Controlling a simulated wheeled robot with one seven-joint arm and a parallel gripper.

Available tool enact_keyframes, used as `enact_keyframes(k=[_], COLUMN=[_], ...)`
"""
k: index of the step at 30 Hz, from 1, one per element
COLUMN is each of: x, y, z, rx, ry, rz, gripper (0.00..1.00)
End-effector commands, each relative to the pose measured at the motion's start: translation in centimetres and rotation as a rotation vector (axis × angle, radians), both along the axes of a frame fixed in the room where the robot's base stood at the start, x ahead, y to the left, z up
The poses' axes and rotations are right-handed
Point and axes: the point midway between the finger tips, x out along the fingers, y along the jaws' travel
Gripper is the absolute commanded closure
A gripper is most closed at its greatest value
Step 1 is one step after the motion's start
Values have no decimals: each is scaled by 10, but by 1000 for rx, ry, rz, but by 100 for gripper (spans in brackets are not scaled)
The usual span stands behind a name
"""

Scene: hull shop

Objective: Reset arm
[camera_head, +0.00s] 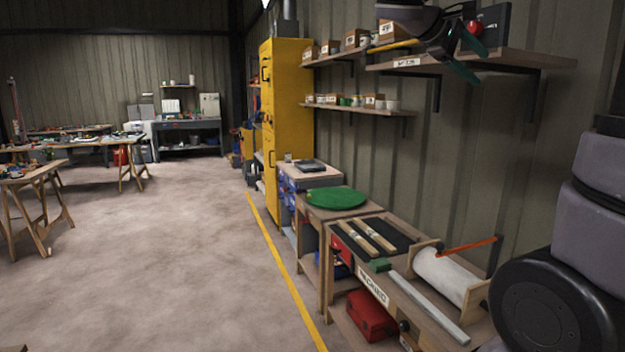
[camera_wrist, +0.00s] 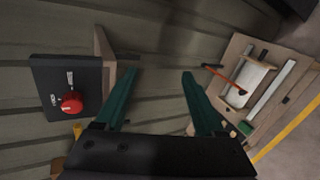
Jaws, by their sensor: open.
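My gripper (camera_wrist: 158,90) is open and empty in the wrist view, its two dark green fingers spread apart with bare wall between them. In the head view my gripper (camera_head: 472,62) is at the top, in front of the upper wall shelf, with a green finger showing below a dark body. A black box with a red knob (camera_wrist: 72,103) is beside the fingers at the left in the wrist view. In the head view the black box (camera_head: 496,22) is behind the gripper, on the shelf; I cannot tell any contact.
The upper shelf (camera_head: 530,61) juts from the ribbed wall close to my gripper. Below it stands a workbench (camera_head: 437,318) with a white roll (camera_head: 440,274) and an orange-red bar (camera_head: 468,244). A yellow cabinet (camera_head: 291,130) stands farther back. The floor left of the yellow line is open.

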Motion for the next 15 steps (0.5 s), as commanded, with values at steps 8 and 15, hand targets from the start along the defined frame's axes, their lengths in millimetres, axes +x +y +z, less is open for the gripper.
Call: enact_keyframes(k=[8,15], x=[-96,-143], y=[17,77], z=[-99,-141], rx=[637,1171], ry=[-95,-334], rz=[-100,-250], gripper=[29,29])
